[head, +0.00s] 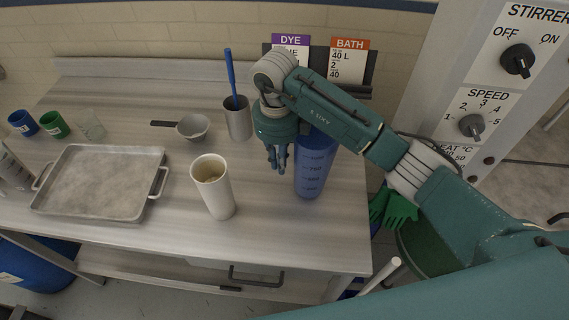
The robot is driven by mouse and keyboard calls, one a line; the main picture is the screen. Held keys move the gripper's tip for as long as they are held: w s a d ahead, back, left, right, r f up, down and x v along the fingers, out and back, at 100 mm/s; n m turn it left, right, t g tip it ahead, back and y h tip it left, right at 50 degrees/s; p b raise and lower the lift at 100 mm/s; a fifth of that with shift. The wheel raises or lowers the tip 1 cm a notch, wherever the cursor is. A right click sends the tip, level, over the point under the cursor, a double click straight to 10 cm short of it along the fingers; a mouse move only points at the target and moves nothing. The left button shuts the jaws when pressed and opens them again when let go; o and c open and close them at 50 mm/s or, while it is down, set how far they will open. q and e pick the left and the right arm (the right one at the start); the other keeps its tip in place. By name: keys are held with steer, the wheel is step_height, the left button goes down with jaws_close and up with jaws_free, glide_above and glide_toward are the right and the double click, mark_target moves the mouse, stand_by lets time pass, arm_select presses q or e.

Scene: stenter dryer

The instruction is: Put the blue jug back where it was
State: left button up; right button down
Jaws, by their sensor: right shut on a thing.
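The blue jug (313,172) with pale measuring marks is upright at the right part of the steel bench. My right gripper (277,163) points down at the jug's left side. It is shut on the jug, seemingly at its handle, which the fingers mostly hide. My forearm covers the jug's top. I cannot tell whether the jug's base touches the bench. My left gripper is not in view.
A cream cup (214,188) stands left of the jug. Behind are a grey beaker with a blue rod (238,120) and a small pan (193,127). A metal tray (100,183) lies left. Green gloves (393,208) hang beyond the bench's right edge, near the control panel (490,90).

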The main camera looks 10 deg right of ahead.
steer(key=shift+w+f, duration=0.1)
steer(key=shift+f, duration=0.6)
steer(key=shift+w+d+f, duration=0.1)
steer(key=shift+w+d, duration=0.2)
steer(key=shift+d, duration=0.1)
steer(key=shift+s+a, duration=0.2)
steer(key=shift+a, duration=0.05)
steer(key=c, duration=2.3)
jaws_free()
steer(key=shift+s, duration=0.1)
steer(key=o, duration=0.4)
steer(key=shift+a, duration=0.1)
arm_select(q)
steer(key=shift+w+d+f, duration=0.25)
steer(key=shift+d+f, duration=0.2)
arm_select(e)
steer(key=shift+o, duration=0.3)
steer(key=shift+f, duration=0.1)
steer(key=shift+d, duration=0.2)
